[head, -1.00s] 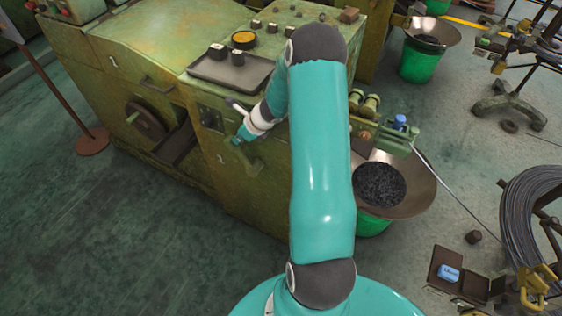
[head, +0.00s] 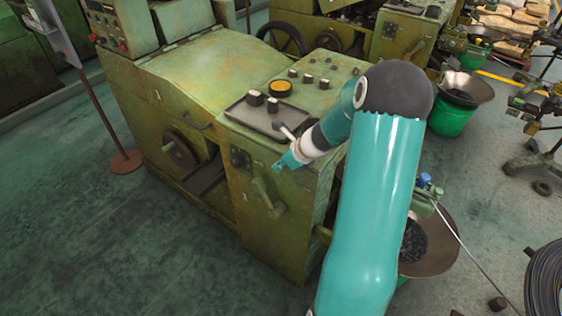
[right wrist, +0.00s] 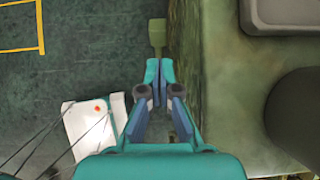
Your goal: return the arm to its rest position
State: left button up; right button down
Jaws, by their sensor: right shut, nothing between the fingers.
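My right arm, teal with dark grey joints, rises from the bottom right of the head view and bends down towards the green machine (head: 190,85). My right gripper (head: 280,168) is at its front face, just above a green handle (head: 268,198), and partly blends with the arm behind it. In the right wrist view the gripper (right wrist: 160,75) is shut and empty. The handle (right wrist: 157,32) shows just beyond its fingertips there, and I cannot tell whether they touch. My left gripper is not in view.
A grey tray (head: 256,118) and knobs sit on the machine top. A bowl of dark pieces (head: 430,245) stands right of the arm, partly hidden by it. A stand with a round base (head: 126,162) is at left. The floor at front left is clear.

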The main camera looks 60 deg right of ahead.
dwell(0.5)
jog(key=w+a+f+n+y, duration=0.2)
jog(key=w+a+f+y, duration=0.1)
jog(key=w+a, duration=0.55)
jog(key=s+a+f+n+g+y, duration=0.1)
jog(key=a+f+n+g+y, duration=0.2)
jog(key=a, duration=0.7)
jog(key=s+a+f+n+g, duration=0.1)
jog(key=a+f+n, duration=0.35)
jog(key=a, duration=0.45)
jog(key=s+a+f+n+g, duration=0.1)
jog(key=s+a+f+n, duration=0.4)
jog(key=n, duration=0.8)
jog(key=s+a+f+n+g, duration=0.1)
jog(key=s+a+f+n, duration=0.4)
jog(key=a+n, duration=0.5)
jog(key=n, duration=0.3)
jog(key=shift+s+a+g+h, duration=0.15)
jog(key=shift+a+g+h, duration=0.15)
jog(key=shift+h, duration=0.1)
jog(key=shift+d, duration=0.1)
